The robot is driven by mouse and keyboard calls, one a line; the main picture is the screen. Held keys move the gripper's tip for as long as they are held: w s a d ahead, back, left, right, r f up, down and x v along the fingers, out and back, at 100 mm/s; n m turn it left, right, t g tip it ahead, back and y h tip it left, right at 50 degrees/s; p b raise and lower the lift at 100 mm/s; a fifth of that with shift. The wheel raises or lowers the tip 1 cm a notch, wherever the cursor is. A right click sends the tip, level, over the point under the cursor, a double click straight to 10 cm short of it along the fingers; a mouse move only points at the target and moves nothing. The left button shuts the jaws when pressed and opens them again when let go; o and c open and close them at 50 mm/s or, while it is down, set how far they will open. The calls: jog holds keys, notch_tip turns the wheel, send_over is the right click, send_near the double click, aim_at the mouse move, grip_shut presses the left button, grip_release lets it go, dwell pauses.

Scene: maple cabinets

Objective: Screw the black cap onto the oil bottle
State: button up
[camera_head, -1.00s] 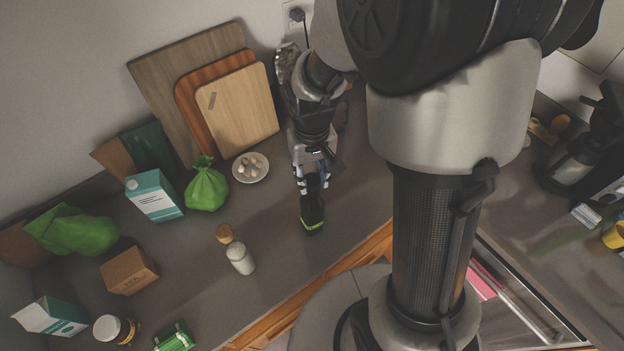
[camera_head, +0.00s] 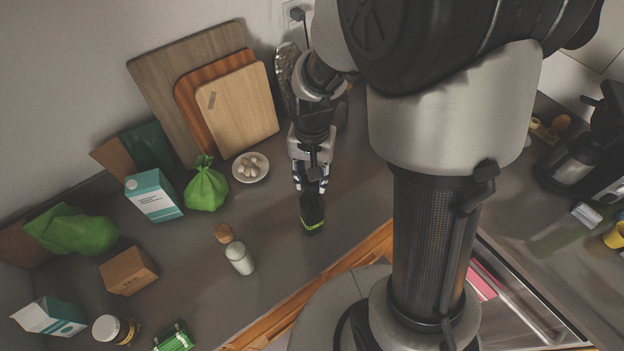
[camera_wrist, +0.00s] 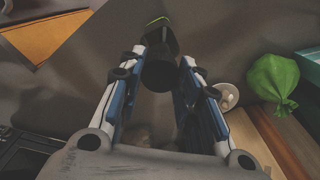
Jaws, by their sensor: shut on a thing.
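The dark oil bottle (camera_head: 312,215) with a bright green band stands upright on the grey counter, near its front edge. It also shows in the wrist view (camera_wrist: 159,35), beyond the fingertips. My gripper (camera_head: 312,184) points down at the bottle's top. In the wrist view my gripper (camera_wrist: 160,66) has its two fingers on either side of the black cap (camera_wrist: 158,72) and is shut on it. The cap is in line with the bottle's neck. The fingers hide the joint, so I cannot tell how far the cap is seated.
A glass jar (camera_head: 240,259) and its cork (camera_head: 224,234) are left of the bottle. A plate of garlic (camera_head: 251,167), a green bag (camera_head: 206,188) and leaning cutting boards (camera_head: 237,105) are behind. A tea box (camera_head: 129,271) is further left. The counter around the bottle is clear.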

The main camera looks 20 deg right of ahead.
jog(key=m, duration=0.4)
jog(key=shift+f, duration=0.1)
jog(key=shift+m, duration=1)
jog(key=m, duration=0.2)
jog(key=shift+f+m, duration=0.1)
jog(key=shift+m, duration=0.2)
jog(key=m, duration=0.3)
jog(key=shift+b, duration=0.3)
jog(key=shift+m, duration=0.3)
jog(key=shift+f+m, duration=0.1)
jog(key=shift+m, duration=0.3)
jog(key=m, duration=0.5)
jog(key=shift+s+f, duration=0.1)
